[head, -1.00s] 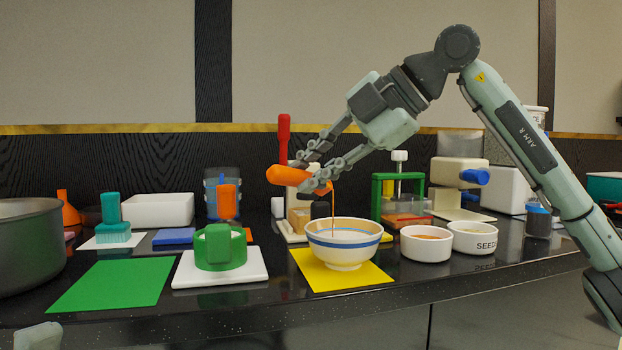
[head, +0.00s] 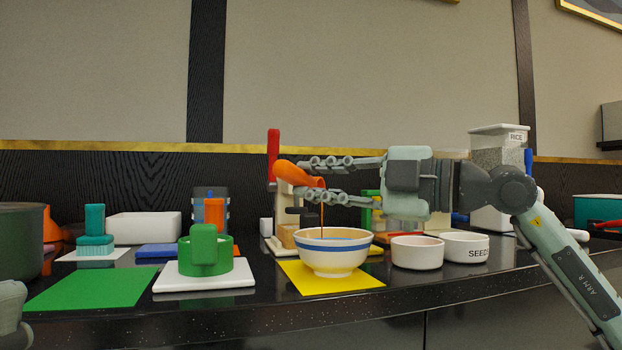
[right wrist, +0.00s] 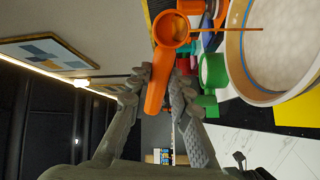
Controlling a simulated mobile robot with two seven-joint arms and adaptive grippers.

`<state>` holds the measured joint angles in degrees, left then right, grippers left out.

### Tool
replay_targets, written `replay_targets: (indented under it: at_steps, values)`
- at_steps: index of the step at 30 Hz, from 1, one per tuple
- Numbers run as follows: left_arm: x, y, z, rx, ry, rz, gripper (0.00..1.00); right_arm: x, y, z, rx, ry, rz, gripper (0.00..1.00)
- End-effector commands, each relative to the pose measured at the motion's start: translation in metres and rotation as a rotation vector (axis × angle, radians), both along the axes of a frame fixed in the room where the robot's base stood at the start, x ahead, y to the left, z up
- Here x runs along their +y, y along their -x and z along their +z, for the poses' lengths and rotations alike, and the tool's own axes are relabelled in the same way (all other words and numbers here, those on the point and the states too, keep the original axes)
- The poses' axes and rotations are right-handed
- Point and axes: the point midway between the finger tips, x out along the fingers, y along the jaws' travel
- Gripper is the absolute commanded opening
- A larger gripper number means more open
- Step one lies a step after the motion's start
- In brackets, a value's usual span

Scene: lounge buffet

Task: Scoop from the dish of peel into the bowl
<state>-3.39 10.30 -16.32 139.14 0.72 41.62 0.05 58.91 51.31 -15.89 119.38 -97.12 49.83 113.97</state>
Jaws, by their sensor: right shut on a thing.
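My right gripper (head: 318,179) is shut on an orange scoop (head: 292,172), above the bowl and slightly left of its centre. The scoop is tilted; its round cup (right wrist: 171,28) shows in the right wrist view. A thin orange-brown line runs from it down to the bowl; I cannot tell whether it is a stream or a rod. The white bowl (head: 333,262) with a blue band stands upright on a yellow mat. The likely peel dish, a white dish (head: 417,255), stands right of it; its contents barely show. Part of my left gripper (head: 12,308) shows at the left edge, its jaws unclear.
A white dish marked SEEDS (head: 466,247) stands beside the other dish. A green cup-like thing (head: 205,255) on a white board, a green mat (head: 92,288) and a dark pot (head: 18,242) lie left. A red-handled device (head: 273,155) stands behind the bowl.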

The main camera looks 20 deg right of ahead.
Motion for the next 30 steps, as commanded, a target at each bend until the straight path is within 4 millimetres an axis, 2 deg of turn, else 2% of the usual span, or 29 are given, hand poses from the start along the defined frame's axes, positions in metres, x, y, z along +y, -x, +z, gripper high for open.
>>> replay_targets:
  at_steps: [15, 30]
  values:
    - [0.0001, 0.0, -0.0008, 0.002, 0.002, 0.0, 0.4, -0.0094, 0.0085, -0.0138, -0.314, -0.353, 0.0, 0.0]
    - [0.0, -0.0001, -0.0002, 0.001, 0.0, 0.0, 0.4, -0.0091, 0.0091, -0.0121, -0.331, -0.36, 0.002, 0.0]
